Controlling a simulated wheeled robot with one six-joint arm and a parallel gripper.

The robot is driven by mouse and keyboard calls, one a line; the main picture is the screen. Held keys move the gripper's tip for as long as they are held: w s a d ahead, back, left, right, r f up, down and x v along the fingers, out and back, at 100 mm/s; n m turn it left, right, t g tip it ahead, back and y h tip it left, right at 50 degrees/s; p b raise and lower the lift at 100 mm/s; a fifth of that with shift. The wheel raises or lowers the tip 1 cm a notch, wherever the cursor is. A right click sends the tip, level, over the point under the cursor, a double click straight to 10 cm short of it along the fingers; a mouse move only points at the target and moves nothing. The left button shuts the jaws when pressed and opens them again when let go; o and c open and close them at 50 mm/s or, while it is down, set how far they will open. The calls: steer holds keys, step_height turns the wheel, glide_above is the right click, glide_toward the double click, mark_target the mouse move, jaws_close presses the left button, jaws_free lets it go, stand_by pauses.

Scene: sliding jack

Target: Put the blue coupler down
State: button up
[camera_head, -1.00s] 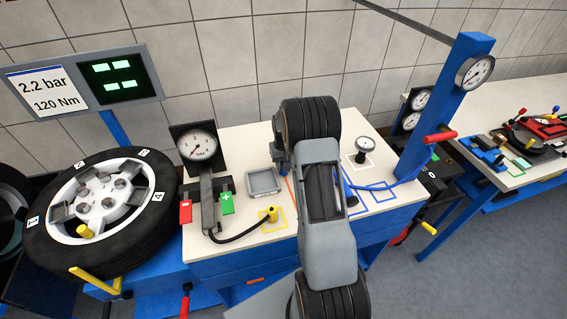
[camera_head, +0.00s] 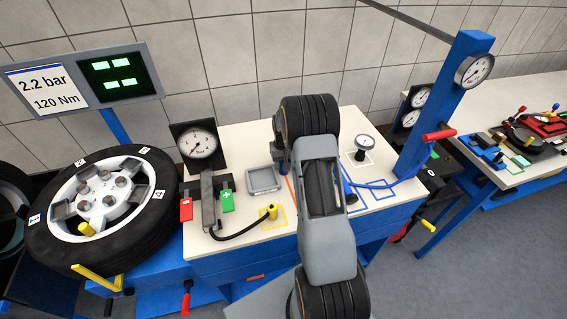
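My arm stands over the bench in the middle of the head view and hides much of what is behind it. My gripper is not clearly visible; only a small grey-blue part (camera_head: 281,150) of my arm end shows left of the upper black joint. A blue hose (camera_head: 377,185) runs from the blue post to behind my arm. Its blue end (camera_head: 348,190) shows just right of my arm, but the coupler itself is mostly hidden, so I cannot tell whether it is held. Blue outlined squares (camera_head: 384,193) are marked on the pale bench top (camera_head: 240,150).
A small gauge (camera_head: 364,142) stands in a white outlined square. A grey tray (camera_head: 263,180), a yellow fitting (camera_head: 272,212) on a black hose and a dial gauge (camera_head: 198,143) are on the left. A wheel (camera_head: 150,232) lies further left. The blue post (camera_head: 440,110) rises at right.

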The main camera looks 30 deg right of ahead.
step_height(320, 180, up, 11)
steer(key=b, duration=0.3)
steer(key=s+a+r+t, duration=0.1)
steer(key=s+a+r, duration=0.3)
steer(key=a+r, duration=0.25)
steer(key=s+a+r+n+t, duration=0.2)
steer(key=s+a+r, duration=0.2)
steer(key=s+a, duration=0.4)
steer(key=s, duration=0.4)
steer(key=shift+a+r, duration=0.15)
steer(key=shift+r, duration=0.2)
steer(key=shift+n+t, duration=0.4)
steer(key=shift+t, duration=0.4)
steer(key=s+a, duration=0.1)
steer(key=s, duration=0.1)
steer(key=s+a+f, duration=0.1)
steer(key=s, duration=0.1)
steer(key=s+a, duration=0.1)
steer(key=s, duration=0.1)
steer(key=shift+s+f, duration=0.15)
steer(key=shift+s, duration=0.1)
steer(key=shift+c, duration=0.3)
steer(key=shift+s+a+f, duration=0.15)
steer(key=shift+s, duration=0.15)
